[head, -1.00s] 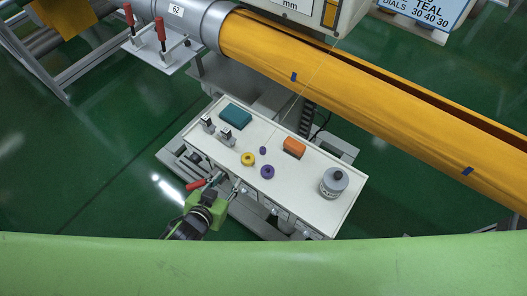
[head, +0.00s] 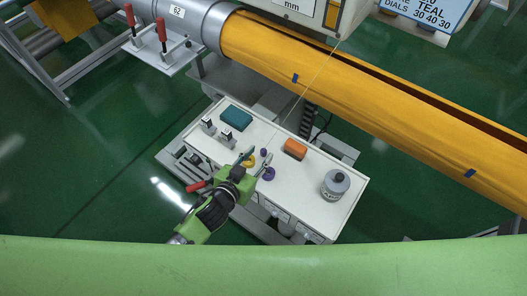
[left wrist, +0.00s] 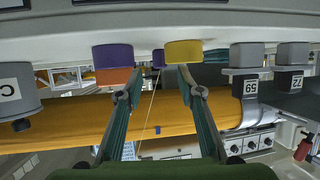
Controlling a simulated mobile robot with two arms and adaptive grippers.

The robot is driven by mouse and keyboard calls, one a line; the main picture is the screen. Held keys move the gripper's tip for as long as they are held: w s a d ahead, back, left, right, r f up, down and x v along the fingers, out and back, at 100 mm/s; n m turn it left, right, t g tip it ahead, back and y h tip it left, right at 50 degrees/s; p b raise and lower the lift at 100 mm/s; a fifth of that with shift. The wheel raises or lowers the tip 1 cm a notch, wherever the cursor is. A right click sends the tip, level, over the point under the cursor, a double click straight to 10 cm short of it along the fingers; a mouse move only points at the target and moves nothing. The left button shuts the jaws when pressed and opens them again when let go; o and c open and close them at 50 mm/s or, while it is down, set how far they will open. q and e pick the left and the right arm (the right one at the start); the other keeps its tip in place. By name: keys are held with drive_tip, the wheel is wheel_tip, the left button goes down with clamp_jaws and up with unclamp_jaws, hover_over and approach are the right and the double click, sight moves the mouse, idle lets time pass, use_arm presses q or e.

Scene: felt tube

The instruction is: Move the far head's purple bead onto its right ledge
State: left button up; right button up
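A larger purple round piece (head: 269,175) and a small purple one (head: 264,152) stand on the white cart top (head: 312,205), with a yellow round piece (head: 248,161) beside them. I cannot tell which is the far head's bead, and no right ledge is clearly identifiable. My left gripper (head: 257,159) is open and empty, its fingers reaching over the cart's near side by the yellow and larger purple pieces. In the left wrist view, apparently upside down, the yellow piece (left wrist: 183,51) and larger purple piece (left wrist: 112,56) appear near its fingertips. My right gripper is not in view.
A long orange tube (head: 370,100) runs behind. A thin line hangs across the cart. Red-handled clamps (head: 161,30) stand upper left.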

sight(263, 151)
use_arm(q)
drive_tip(key=shift+f+x, duration=0.2)
drive_tip(key=shift+x, duration=2.1)
drive_tip(key=shift+s+a, duration=0.1)
drive_tip(key=shift+s, duration=0.05)
drive_tip(key=c, duration=0.9)
drive_tip(key=shift+r, duration=0.1)
